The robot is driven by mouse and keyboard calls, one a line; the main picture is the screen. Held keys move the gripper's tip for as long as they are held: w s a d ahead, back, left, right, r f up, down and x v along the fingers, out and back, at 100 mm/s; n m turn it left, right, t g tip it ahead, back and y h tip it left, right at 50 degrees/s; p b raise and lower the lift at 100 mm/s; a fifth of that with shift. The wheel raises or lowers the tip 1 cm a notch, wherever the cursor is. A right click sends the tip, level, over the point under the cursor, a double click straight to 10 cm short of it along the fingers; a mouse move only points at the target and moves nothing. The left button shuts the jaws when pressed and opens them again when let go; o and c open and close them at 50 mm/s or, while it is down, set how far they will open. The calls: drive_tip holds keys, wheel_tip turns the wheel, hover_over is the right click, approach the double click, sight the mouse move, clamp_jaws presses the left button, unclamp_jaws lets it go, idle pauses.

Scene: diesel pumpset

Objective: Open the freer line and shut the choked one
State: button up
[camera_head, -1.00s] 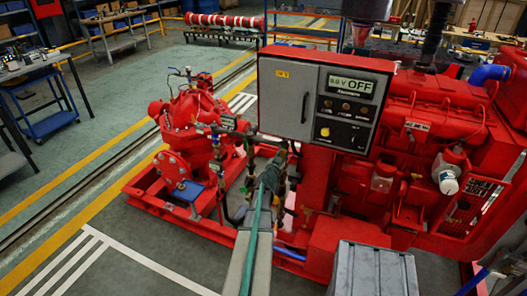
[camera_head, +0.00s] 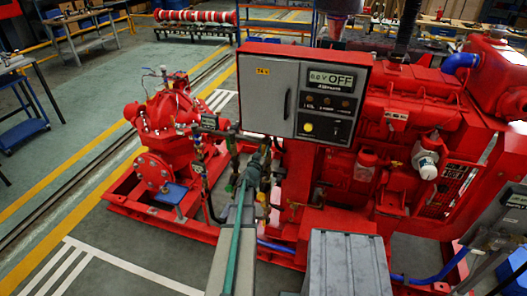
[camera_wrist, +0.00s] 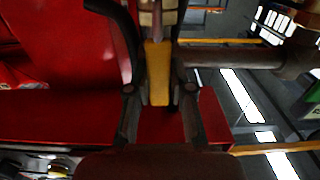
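In the head view my arm reaches from the bottom centre to the narrow pipework (camera_head: 236,150) between the red pump and the grey control box. My gripper (camera_head: 262,152) is small and dark there, below the box. In the wrist view my gripper (camera_wrist: 157,92) appears open, its dark fingers on either side of a yellow bar, perhaps a valve lever (camera_wrist: 157,72). A pale, brass-like fitting (camera_wrist: 157,15) shows beyond it. I cannot tell whether the fingers touch the bar. Neither the freer nor the choked line can be told apart, and the valve positions are unclear.
The control box (camera_head: 270,97) reads "OFF" on its display and stands just above my gripper. The red pump (camera_head: 165,120) is left, the red engine (camera_head: 410,125) right. A grey box-shaped unit (camera_head: 345,262) stands right of my arm. Open floor lies left.

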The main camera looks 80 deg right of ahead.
drive_tip(key=o, duration=0.4)
drive_tip(key=shift+c, duration=0.2)
drive_tip(key=shift+a, duration=0.1)
drive_tip(key=w+a, duration=0.1)
drive_tip(key=a, duration=1)
drive_tip(key=shift+w+a, duration=0.35)
drive_tip(key=shift+w, duration=0.05)
